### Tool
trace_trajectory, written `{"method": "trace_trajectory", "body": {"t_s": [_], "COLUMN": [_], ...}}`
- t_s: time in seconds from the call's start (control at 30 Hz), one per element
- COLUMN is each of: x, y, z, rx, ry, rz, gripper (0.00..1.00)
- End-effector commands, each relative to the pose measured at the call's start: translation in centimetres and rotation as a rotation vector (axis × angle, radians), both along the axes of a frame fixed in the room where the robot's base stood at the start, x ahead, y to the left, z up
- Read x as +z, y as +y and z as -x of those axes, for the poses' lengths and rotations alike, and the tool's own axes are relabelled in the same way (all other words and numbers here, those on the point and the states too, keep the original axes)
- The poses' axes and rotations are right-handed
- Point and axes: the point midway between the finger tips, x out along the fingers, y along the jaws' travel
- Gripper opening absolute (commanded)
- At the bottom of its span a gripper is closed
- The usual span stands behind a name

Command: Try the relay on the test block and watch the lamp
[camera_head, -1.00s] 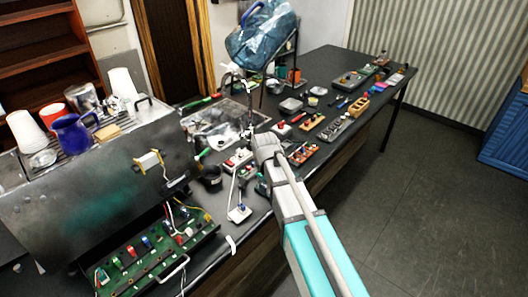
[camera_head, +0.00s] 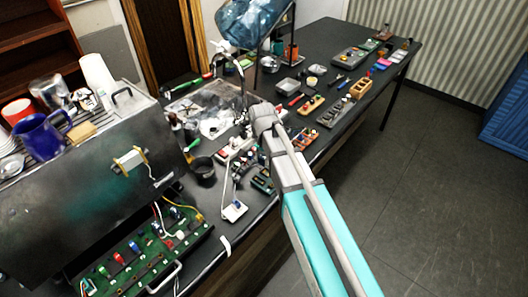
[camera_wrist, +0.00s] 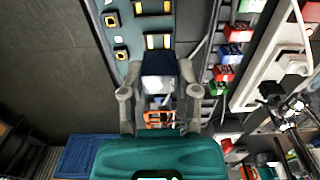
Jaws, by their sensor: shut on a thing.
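In the wrist view my gripper (camera_wrist: 158,78) is shut on a small dark block with a pale grey lower part (camera_wrist: 158,64), which looks like the relay. A grey-blue strip with several yellow-edged sockets (camera_wrist: 150,20) lies just beyond it. It may be the test block; I cannot tell whether the held block touches it. In the head view my arm reaches over the bench, and its wrist (camera_head: 265,118) hides the jaws and the held block. I cannot make out a lit test lamp.
Red, blue and green blocks (camera_wrist: 228,72) stand in a row to the right in the wrist view. In the head view, the metal brewer (camera_head: 90,190) with an open green circuit board (camera_head: 140,255) stands left, and a black cup (camera_head: 204,170) is beside it. Bare floor (camera_head: 430,200) lies right.

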Motion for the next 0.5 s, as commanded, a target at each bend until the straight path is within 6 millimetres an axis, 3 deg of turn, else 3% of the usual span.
{"method": "trace_trajectory", "body": {"t_s": [0.5], "x": [1.3], "y": [-1.0], "z": [-1.1], "rx": [0.004], "ry": [-0.001], "rz": [-0.001], "gripper": [0.01]}}
